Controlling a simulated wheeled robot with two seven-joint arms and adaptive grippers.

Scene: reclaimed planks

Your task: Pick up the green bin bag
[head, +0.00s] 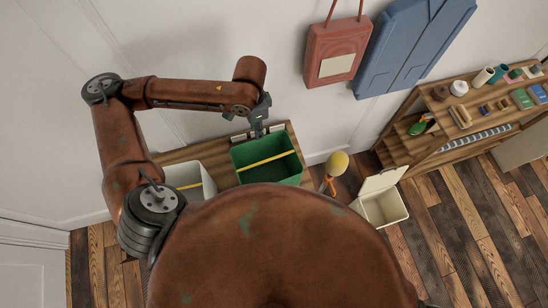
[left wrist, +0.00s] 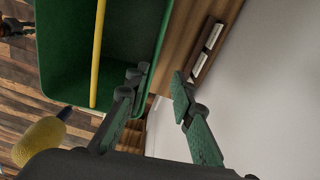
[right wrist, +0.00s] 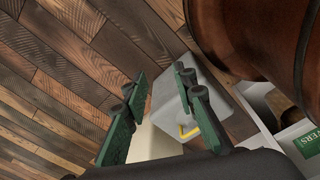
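The green bin bag (head: 285,173) looks like an open-topped green box with a yellow strap across its mouth, standing on a wooden bench. It also fills the upper left of the left wrist view (left wrist: 68,60). My left gripper (head: 259,130) is at its far rim, pointing down. In the left wrist view the fingers (left wrist: 158,82) are apart, one over the green wall and one on the bench side; I cannot tell whether they touch it. My right gripper (right wrist: 160,84) is open with nothing between its fingertips, and is hidden in the head view.
A white bin (head: 187,178) stands left of the green one. A yellow-headed object (head: 337,163) and a cream lidded bin (head: 382,207) are to the right. A stocked wooden shelf (head: 460,125) stands further right. Red (head: 337,50) and blue (head: 405,45) items hang on the wall.

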